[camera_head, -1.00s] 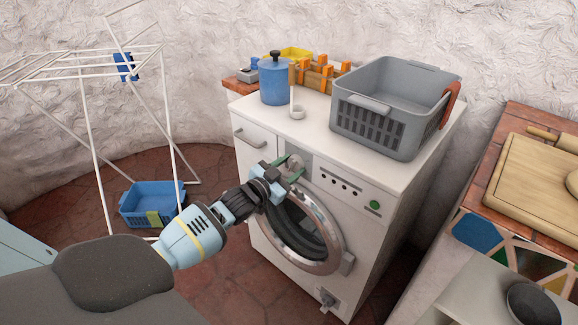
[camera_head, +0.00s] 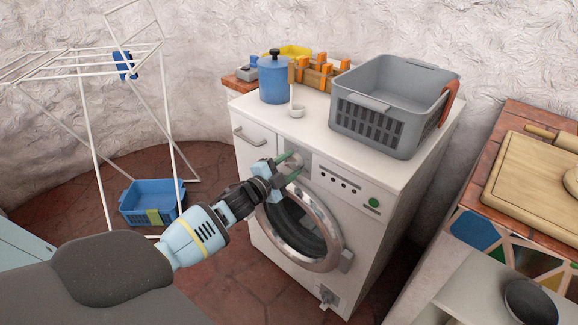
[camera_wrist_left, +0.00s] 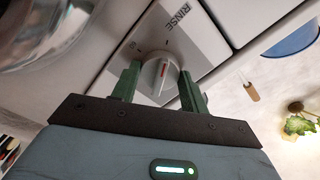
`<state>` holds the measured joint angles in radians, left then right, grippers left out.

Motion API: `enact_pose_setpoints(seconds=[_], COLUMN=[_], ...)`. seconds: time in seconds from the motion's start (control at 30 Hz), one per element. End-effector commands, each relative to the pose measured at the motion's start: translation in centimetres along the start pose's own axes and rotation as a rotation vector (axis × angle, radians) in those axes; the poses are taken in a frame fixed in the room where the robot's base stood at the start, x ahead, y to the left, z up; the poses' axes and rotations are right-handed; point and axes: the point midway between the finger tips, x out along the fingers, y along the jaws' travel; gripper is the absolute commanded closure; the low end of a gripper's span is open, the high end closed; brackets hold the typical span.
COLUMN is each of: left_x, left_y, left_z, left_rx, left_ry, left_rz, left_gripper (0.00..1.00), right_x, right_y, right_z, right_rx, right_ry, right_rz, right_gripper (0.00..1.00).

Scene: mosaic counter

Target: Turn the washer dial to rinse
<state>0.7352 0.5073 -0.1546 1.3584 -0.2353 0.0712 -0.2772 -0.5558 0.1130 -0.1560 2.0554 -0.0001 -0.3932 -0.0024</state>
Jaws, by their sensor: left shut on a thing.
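The white washer (camera_head: 330,215) stands in the middle of the head view with its round door closed. Its dial (camera_head: 296,161) is at the upper left of the control panel, partly hidden by my left gripper (camera_head: 289,166). In the left wrist view, the grey-white dial (camera_wrist_left: 159,74) has a red mark and sits between the green fingers of my left gripper (camera_wrist_left: 158,86). The gripper is shut on the dial. The RINSE label (camera_wrist_left: 179,14) is printed above and right of the dial in that view. My right gripper is not in view.
A drying rack (camera_head: 88,120) and a blue crate (camera_head: 135,208) are at left. A counter with a cutting board (camera_head: 535,175) is at right.

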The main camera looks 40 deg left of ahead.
Motion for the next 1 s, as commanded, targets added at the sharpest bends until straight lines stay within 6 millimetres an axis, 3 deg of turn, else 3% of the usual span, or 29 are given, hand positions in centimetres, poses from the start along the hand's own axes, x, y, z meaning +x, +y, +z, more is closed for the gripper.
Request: enact_pose_setpoints(seconds=[0.53,0.57,0.7,1.0], left_x=[0.01,0.01,0.01,-0.07], left_y=[-0.02,-0.03,-0.03,-0.01], left_z=[-0.04,-0.03,-0.03,-0.01], left_rx=[0.028,0.028,0.027,0.026], left_ry=[0.001,0.001,0.0,0.0], left_rz=[0.0,0.0,0.0,0.0], left_gripper=[0.78,0.53,0.35,0.34], right_x=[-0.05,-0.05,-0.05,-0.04], right_y=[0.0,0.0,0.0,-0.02], right_z=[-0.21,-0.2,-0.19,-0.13], right_rx=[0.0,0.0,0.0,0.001], right_ry=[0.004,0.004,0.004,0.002], right_rz=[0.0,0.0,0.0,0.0], right_gripper=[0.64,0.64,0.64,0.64])
